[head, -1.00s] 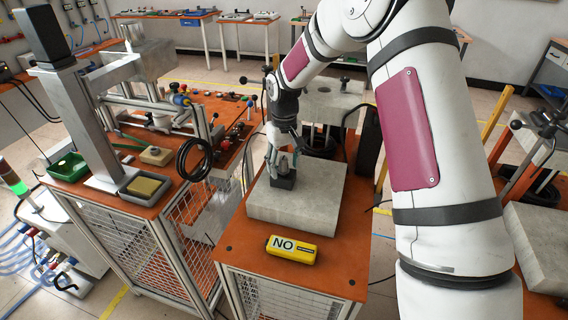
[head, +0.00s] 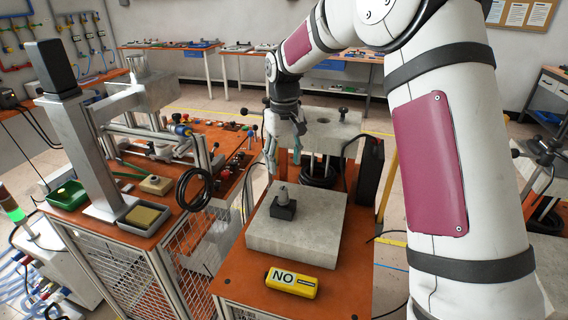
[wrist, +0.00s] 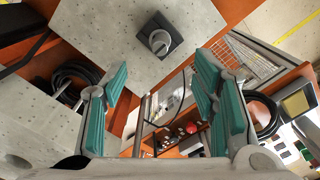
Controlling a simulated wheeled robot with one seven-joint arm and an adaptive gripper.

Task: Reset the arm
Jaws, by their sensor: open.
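My gripper (head: 283,148) hangs fingers-down above and behind the grey slab (head: 318,236) on the orange bench. In the wrist view my gripper (wrist: 166,105) has its teal-padded fingers wide apart with nothing between them. A dark square block with a grey knob-like part on top (head: 283,204) stands on the slab, apart from the fingers. It also shows in the wrist view (wrist: 160,42), beyond the fingertips.
A yellow box marked NO (head: 291,282) lies at the bench's front. A press-like machine (head: 90,140) stands at the left, with a black cable coil (head: 194,188). A second slab on posts (head: 325,128) stands behind the gripper.

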